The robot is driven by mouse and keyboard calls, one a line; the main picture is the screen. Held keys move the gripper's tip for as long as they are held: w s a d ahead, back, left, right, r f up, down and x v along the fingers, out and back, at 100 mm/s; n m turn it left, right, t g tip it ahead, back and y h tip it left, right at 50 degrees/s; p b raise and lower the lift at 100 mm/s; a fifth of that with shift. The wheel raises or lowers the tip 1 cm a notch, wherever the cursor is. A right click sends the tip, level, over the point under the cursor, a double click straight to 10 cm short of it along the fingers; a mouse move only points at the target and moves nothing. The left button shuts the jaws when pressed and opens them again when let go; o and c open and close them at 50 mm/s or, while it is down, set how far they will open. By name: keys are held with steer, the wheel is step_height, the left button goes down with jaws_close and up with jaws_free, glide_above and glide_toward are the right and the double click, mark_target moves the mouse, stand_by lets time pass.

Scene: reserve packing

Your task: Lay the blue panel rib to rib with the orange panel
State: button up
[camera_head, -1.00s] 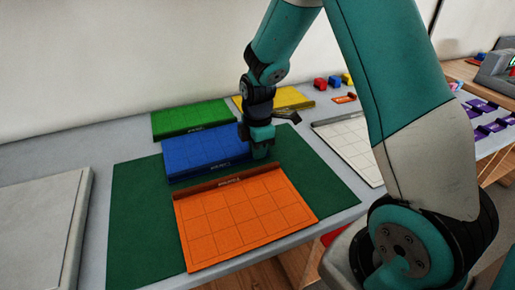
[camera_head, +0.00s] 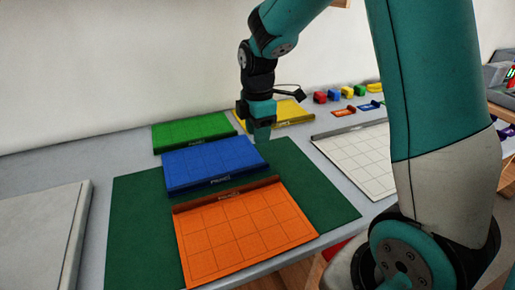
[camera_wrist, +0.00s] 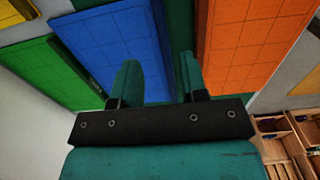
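The blue panel (camera_head: 207,161) lies flat on the dark green mat (camera_head: 316,192), with its dark rib along its near edge. The orange panel (camera_head: 243,232) lies in front of it on the mat, its rib along its far edge. The two ribs face each other, and a narrow strip of green mat shows between them. My gripper (camera_head: 261,136) is raised above the right end of the blue panel. In the wrist view my gripper (camera_wrist: 157,80) has its two fingers apart with nothing between them. Both the blue panel (camera_wrist: 115,45) and orange panel (camera_wrist: 248,40) show beyond the fingers.
A green panel (camera_head: 190,130) and a yellow panel (camera_head: 290,111) lie behind the mat. A white panel (camera_head: 360,158) lies to the right, and a grey slab (camera_head: 40,235) to the left. Small coloured blocks (camera_head: 335,95) stand at the back right.

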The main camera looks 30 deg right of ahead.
steer(key=s+a+r+m+y, duration=0.2)
steer(key=s+a+r+m, duration=0.2)
steer(key=s+a, duration=0.4)
steer(key=s+a+r+m+y, duration=0.2)
steer(key=s+a+r+m, duration=0.2)
steer(key=s+a, duration=0.5)
steer(key=s, duration=0.5)
steer(key=shift+s+a+r+m, duration=0.15)
steer(key=shift+s+m, duration=0.25)
steer(key=shift+c, duration=0.2)
